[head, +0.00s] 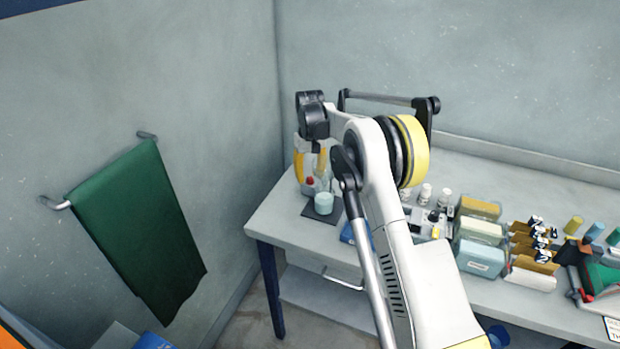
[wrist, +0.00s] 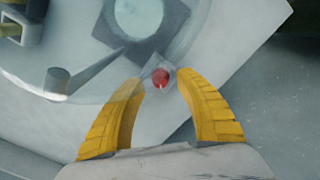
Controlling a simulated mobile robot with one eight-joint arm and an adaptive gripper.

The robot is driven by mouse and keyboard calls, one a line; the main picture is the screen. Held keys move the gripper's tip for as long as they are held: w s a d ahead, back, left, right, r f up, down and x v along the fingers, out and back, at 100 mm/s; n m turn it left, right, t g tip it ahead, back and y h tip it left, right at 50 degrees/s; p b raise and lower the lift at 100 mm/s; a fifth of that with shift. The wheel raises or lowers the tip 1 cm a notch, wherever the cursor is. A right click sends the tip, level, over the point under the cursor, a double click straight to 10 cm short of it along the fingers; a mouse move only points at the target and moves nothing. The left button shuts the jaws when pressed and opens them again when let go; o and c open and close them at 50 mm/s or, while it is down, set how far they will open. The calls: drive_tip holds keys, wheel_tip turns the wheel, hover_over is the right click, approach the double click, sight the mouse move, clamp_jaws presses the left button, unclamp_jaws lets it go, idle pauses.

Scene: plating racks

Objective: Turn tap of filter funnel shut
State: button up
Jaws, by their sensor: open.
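The red tap (wrist: 160,78) of the filter funnel shows in the wrist view between my two yellow fingertips, with a gap on either side. It also shows in the head view as a small red spot (head: 310,181) above the bench's left end. My gripper (wrist: 160,82) is open and points down at the tap; in the head view my gripper (head: 311,165) hangs over the same spot. The clear funnel body (wrist: 100,85) is a large, faint round shape in the wrist view. A pale cup (head: 323,204) stands on a dark mat (head: 308,213) by the tap.
The white bench (head: 275,228) ends just left of the funnel. Small white bottles (head: 425,193), boxes (head: 482,258) and racks (head: 533,243) stand to the right. A green towel (head: 140,225) hangs on the left wall.

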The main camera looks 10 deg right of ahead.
sight(310, 178)
wheel_tip(310, 178, up, 11)
idle(0.3)
drive_tip(key=s+r+m+t+b, duration=0.1)
drive_tip(key=s+r+t, duration=0.1)
drive_tip(key=s+r, duration=0.6)
drive_tip(key=s+r+t+b, duration=0.15)
drive_tip(key=s+r, duration=0.35)
drive_tip(key=s, duration=0.8)
drive_tip(key=s+f+t, duration=0.1)
drive_tip(key=s+f, duration=0.2)
drive_tip(key=s, duration=0.4)
drive_tip(key=s+f+t, duration=0.1)
drive_tip(key=s+f, duration=0.2)
drive_tip(key=s, duration=0.4)
drive_tip(key=s+f+m+t+b, duration=0.1)
drive_tip(key=s+f, duration=0.3)
drive_tip(key=s, duration=0.3)
drive_tip(key=shift+t, duration=0.25)
